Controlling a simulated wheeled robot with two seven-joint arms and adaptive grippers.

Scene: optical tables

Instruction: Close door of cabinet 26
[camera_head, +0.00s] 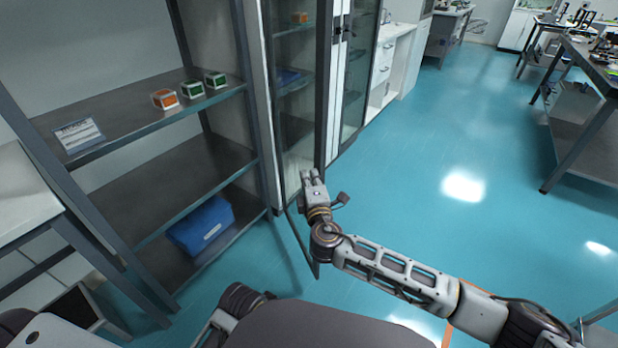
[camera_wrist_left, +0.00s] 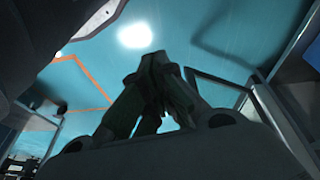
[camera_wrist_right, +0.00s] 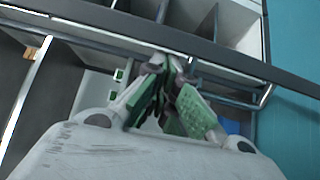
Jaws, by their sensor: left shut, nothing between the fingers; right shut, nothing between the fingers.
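The tall glass-fronted cabinet (camera_head: 255,110) stands at the centre of the head view, right of the open shelf rack. A dark-framed glass door (camera_head: 301,240) stands out from it; its lower edge reaches towards me. No number 26 is readable. My right gripper (camera_head: 309,174) is shut and empty, in front of the glass near the door frame; I cannot tell whether it touches. In the right wrist view its green-padded fingers (camera_wrist_right: 165,65) lie close to a dark frame bar (camera_wrist_right: 200,56). My left gripper (camera_wrist_left: 158,58) is shut and empty, low by my body.
The shelf rack (camera_head: 258,163) at left holds small orange and green boxes (camera_head: 192,89), a sign (camera_head: 80,135) and a blue bin (camera_head: 203,226). Blue floor (camera_head: 440,150) lies free to the right. A dark table (camera_head: 597,75) stands at far right.

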